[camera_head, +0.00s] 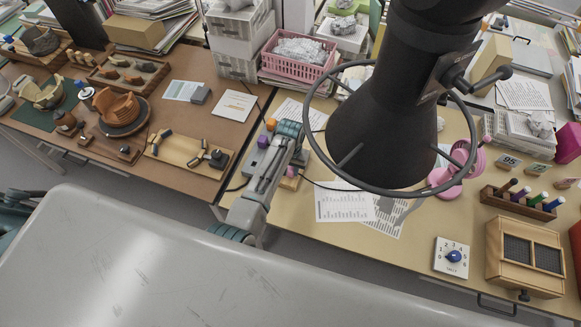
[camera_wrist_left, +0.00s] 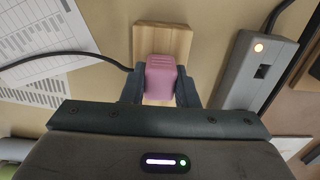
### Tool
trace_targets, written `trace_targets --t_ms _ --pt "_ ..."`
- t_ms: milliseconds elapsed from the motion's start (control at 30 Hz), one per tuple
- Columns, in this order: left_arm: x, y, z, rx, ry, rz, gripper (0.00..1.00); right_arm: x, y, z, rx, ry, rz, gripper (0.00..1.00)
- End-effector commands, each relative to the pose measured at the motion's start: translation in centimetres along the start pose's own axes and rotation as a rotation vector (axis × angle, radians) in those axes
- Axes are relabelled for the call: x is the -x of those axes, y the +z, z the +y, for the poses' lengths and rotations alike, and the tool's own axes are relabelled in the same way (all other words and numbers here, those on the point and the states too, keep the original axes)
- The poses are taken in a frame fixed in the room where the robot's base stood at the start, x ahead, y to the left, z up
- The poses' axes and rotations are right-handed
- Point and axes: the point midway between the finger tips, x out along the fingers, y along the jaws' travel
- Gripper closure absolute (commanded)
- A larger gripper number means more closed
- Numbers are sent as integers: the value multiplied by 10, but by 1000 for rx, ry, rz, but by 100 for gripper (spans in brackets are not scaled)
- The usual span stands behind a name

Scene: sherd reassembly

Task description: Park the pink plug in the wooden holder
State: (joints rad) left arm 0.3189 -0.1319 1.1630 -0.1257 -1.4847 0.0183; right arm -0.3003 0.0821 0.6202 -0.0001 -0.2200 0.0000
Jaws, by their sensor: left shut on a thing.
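The pink plug (camera_wrist_left: 161,77) is between the two fingers of my left gripper (camera_wrist_left: 160,88), which is shut on it. A black cable runs from the plug to the left in the wrist view. The wooden holder (camera_wrist_left: 150,38), a pale block, lies directly behind the plug in that view; I cannot tell whether the plug is seated in it or just above it. In the head view my left gripper (camera_head: 293,165) points down at the table's left part, and the holder (camera_head: 289,183) shows just below it. My right gripper is not in view.
A grey box with an orange light (camera_wrist_left: 258,65) lies right of the holder in the wrist view. Printed sheets (camera_head: 343,204) lie to the right. A large black ringed cone (camera_head: 385,120) hides the table's middle.

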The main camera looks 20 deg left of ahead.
Motion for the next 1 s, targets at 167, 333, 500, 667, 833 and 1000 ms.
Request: trace_targets --t_ms 167,333,500,667,833,1000 --pt "-3 0 0 0 0 0 95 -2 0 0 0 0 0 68" --pt "-6 0 0 0 0 0 95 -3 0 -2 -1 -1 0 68" --pt "-9 0 0 0 0 -1 95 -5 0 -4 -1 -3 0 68" --pt "-9 0 0 0 0 -1 95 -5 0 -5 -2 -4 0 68" --pt "-9 0 0 0 0 0 61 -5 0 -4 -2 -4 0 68" --pt "-9 0 0 0 0 0 48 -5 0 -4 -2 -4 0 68"
